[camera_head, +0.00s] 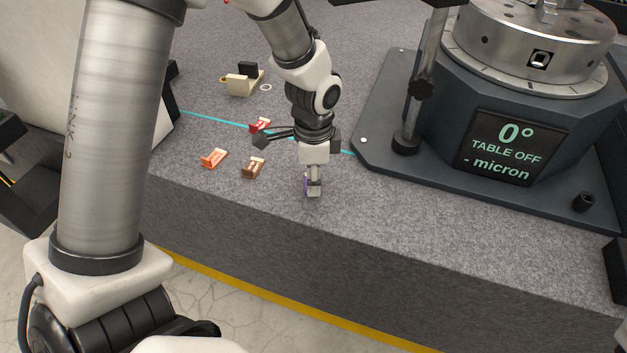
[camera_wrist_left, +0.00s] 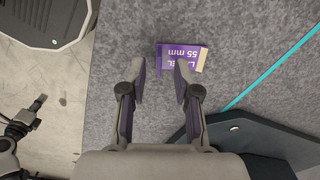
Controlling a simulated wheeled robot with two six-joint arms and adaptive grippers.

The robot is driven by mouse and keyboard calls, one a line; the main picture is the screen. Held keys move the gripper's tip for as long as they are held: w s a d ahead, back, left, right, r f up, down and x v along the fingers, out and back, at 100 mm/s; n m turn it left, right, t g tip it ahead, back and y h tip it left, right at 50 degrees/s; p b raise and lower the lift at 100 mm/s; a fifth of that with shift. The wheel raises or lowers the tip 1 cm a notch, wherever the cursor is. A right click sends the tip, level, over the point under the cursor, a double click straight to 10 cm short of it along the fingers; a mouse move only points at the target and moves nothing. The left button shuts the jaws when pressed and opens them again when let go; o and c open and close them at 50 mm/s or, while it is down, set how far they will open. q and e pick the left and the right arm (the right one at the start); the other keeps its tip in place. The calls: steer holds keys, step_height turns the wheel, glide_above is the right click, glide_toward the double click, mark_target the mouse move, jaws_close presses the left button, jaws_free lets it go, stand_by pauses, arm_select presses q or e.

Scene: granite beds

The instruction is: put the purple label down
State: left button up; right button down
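The purple label (camera_wrist_left: 180,57) shows in the left wrist view lying on the grey granite, with white print including "55 mm". In the head view only a thin purple strip (camera_head: 306,185) of it shows beside my left gripper (camera_head: 313,188), near the front edge of the granite. In the left wrist view my left gripper (camera_wrist_left: 160,70) has its fingers apart. The label is just beyond the fingertips and off to the right; the right fingertip overlaps its lower edge. I cannot tell whether that finger touches it. My right gripper is not in view.
Orange (camera_head: 213,158), brown (camera_head: 253,167) and red (camera_head: 260,124) labels lie left of the gripper. A cyan line (camera_head: 215,121) crosses the granite (camera_head: 400,240). The rotary table's dark base (camera_head: 385,135) stands to the right. Bare granite lies between the gripper and that base.

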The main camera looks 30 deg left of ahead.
arm_select(q)
step_height(320, 180, up, 6)
steer(key=shift+r+p, duration=0.15)
steer(key=shift+p, duration=0.5)
